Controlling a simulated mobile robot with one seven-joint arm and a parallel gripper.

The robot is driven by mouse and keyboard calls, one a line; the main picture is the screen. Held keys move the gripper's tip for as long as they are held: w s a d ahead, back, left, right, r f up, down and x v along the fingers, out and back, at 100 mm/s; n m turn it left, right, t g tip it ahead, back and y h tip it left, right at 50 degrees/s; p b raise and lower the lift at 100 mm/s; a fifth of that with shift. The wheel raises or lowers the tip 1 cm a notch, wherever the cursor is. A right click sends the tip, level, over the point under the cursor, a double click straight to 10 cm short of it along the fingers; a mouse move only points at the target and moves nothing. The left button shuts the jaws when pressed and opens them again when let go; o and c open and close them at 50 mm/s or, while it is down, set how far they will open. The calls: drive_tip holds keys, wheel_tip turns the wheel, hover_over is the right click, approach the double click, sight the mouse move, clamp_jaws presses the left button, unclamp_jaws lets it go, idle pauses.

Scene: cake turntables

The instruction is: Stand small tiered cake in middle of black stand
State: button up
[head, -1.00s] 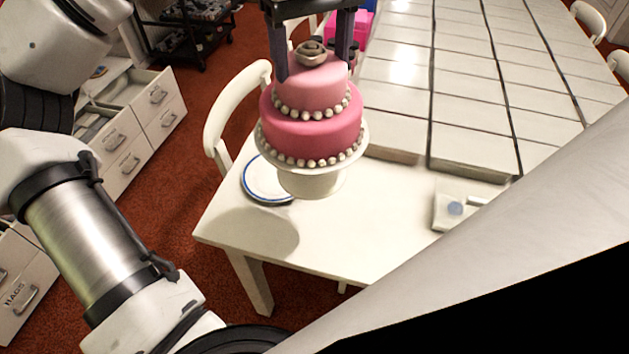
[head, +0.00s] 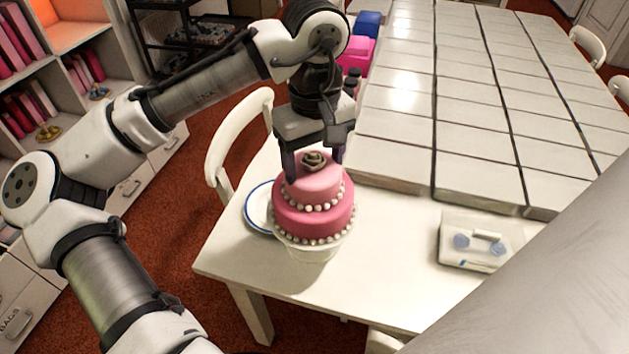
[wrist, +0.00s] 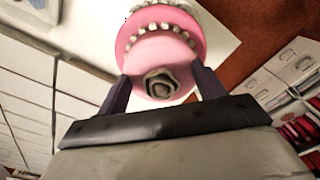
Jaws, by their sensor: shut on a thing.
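The small tiered cake (head: 312,219) has two pink tiers with silver-white beads and a grey rose on top. It is upright with a white pedestal (head: 312,250) under it, over the near left end of the white table. I cannot tell whether the pedestal touches the table. My gripper (head: 314,171) points down and is shut on the upper tier, one finger on each side. The wrist view shows the cake (wrist: 160,45) between the fingers of my gripper (wrist: 163,88). I cannot make out a black stand in any view.
A blue-rimmed white plate (head: 257,208) lies left of the cake, partly hidden. A white case with blue discs (head: 478,243) lies to the right. Large white tiles (head: 470,145) cover the table's far part. A white chair (head: 222,140) stands at the left edge.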

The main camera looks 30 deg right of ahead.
drive_tip(key=shift+s+f, duration=0.1)
drive_tip(key=shift+f, duration=2.85)
drive_tip(key=o, duration=1.9)
drive_tip(key=shift+o, duration=0.2)
drive_tip(key=shift+r, duration=0.1)
wheel_tip(320, 180, up, 12)
drive_tip(key=shift+f+b, duration=0.1)
drive_tip(key=shift+b, duration=0.4)
